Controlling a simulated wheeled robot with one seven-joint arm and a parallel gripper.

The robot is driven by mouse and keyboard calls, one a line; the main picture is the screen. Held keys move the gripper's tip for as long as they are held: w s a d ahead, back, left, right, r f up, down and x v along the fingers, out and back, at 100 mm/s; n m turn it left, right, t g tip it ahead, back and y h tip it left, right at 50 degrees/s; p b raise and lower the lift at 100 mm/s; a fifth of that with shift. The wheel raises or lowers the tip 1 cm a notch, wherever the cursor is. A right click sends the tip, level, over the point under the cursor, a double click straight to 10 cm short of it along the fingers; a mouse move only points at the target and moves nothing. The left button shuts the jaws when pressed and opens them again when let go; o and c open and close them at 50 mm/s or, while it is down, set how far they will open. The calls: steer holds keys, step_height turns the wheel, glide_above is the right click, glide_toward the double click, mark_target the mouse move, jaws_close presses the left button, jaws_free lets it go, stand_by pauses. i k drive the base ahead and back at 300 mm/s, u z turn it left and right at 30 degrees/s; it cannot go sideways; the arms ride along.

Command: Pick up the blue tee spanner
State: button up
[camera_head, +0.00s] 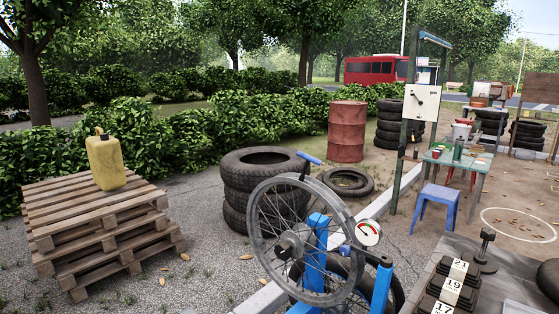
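A blue T-shaped handle (309,158) on a dark shaft, which looks like the blue tee spanner, stands tilted at the top of a spoked wheel (259,232). Its lower end meets or passes behind the wheel rim; I cannot tell which. The wheel is held by a blue stand (381,288) with a round dial gauge (368,233). My gripper is not in view.
Dark blocks with number labels (452,291) sit on a grey surface at the lower right. Stacked tyres (264,180) stand behind the wheel. Wooden pallets (94,228) with a yellow jerrycan (106,162) are at left. A blue stool (435,205) stands right.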

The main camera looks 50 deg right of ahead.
mark_target(309, 159)
steer(key=z, duration=0.35)
steer(key=i, duration=0.9)
steer(key=z, duration=0.5)
